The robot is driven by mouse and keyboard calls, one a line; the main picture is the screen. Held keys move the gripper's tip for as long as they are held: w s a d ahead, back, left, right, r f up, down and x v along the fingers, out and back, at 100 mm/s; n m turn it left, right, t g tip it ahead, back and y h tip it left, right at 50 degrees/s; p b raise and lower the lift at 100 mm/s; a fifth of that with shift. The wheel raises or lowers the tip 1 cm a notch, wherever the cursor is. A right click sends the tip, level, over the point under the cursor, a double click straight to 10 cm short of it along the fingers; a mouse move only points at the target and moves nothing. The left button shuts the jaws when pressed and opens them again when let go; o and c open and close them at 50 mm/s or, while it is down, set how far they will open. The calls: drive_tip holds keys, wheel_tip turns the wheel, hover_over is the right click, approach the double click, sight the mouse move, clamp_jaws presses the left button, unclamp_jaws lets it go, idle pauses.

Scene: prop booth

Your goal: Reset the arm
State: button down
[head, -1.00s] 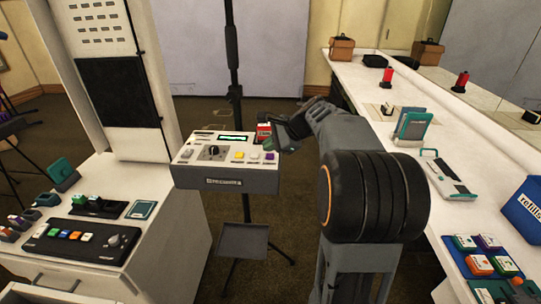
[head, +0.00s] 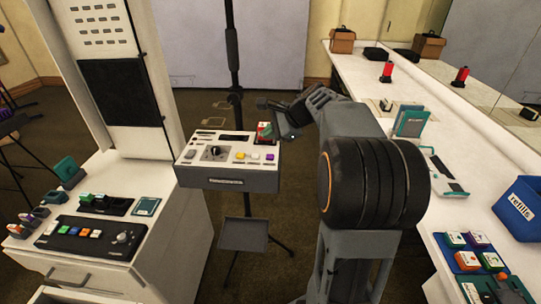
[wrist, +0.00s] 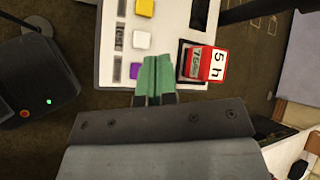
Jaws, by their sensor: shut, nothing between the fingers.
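My gripper (wrist: 155,80) shows its green fingertips pressed together and empty in the wrist view. They are over the near edge of a white control box, beside its purple button. In the head view my arm reaches from the right, with the gripper (head: 280,120) above the box's right end. The control box (head: 228,182) stands on a stand and has a dark display, a knob and coloured buttons. A red block marked "5 h" (wrist: 205,63) sits on the box just right of the fingertips, apart from them. It also shows in the head view (head: 265,133).
A white cabinet (head: 180,235) on the left holds a dark button panel (head: 85,242) and small blocks. A white counter (head: 440,130) on the right bears a blue bin (head: 520,210) and a blue tray of blocks. The box's stand has a small shelf (head: 244,235) below.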

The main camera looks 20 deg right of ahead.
idle(0.4)
drive_tip(key=s+a+f+n+g+h+p, duration=0.1)
drive_tip(key=s+a+f+n+h+p, duration=0.1)
drive_tip(key=s+a+n, duration=0.3)
drive_tip(key=s+a+f+n+g+h+p, duration=0.1)
drive_tip(key=s+a+f+n+g+h, duration=0.1)
drive_tip(key=s+n, duration=1.1)
drive_tip(key=s+a+f+h, duration=0.1)
drive_tip(key=s+a+h, duration=0.1)
drive_tip(key=s+a, duration=0.1)
drive_tip(key=shift+s+a+f+n+p, duration=0.25)
drive_tip(key=shift+s+f+n+p, duration=0.05)
drive_tip(key=shift+f+n+p, duration=0.1)
